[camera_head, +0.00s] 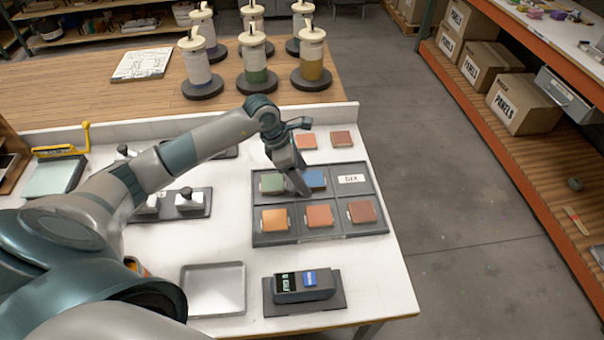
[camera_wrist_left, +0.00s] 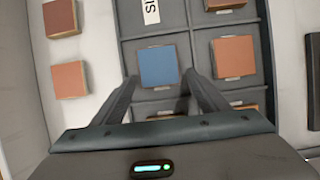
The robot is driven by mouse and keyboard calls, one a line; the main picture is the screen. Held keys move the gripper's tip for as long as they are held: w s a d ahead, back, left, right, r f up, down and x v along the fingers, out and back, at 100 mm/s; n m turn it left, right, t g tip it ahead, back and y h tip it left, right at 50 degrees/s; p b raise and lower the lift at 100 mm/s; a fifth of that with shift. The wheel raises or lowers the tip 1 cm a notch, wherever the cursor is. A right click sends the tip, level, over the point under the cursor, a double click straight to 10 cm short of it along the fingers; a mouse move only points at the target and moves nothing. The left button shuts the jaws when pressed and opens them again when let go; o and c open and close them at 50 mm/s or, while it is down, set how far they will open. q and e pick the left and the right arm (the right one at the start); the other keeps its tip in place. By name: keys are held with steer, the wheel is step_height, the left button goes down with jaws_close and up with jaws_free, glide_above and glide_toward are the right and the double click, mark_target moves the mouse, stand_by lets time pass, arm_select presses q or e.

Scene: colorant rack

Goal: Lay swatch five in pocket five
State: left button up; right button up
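A grey six-pocket tray (camera_head: 262,238) lies on the white bench. A blue swatch (camera_head: 315,178) is in its back middle pocket; it also shows in the wrist view (camera_wrist_left: 159,66). My left gripper (camera_head: 303,188) is low over this pocket. In the wrist view its fingers (camera_wrist_left: 160,85) are apart, one on each side of the blue swatch, with gaps showing. A green swatch (camera_head: 272,184) is in the back left pocket. The back right pocket has only a white label (camera_head: 351,179). Orange (camera_head: 275,219), brown-orange (camera_head: 320,215) and red-brown (camera_head: 362,211) swatches fill the front row. My right gripper is not in view.
Two loose swatches (camera_head: 305,142) (camera_head: 340,138) lie behind the tray. A small device with a screen (camera_head: 300,287) and an empty grey dish (camera_head: 213,289) are in front. A rack with white-topped pieces (camera_head: 188,204) stands left. The bench's right edge is near the tray.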

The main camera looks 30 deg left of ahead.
arm_select(q)
steer(key=shift+r, duration=0.15)
steer(key=shift+a+r, duration=0.1)
steer(key=b+v, duration=0.4)
steer(key=v, duration=0.7)
steer(key=shift+r, duration=0.4)
steer(key=shift+s+f, duration=0.1)
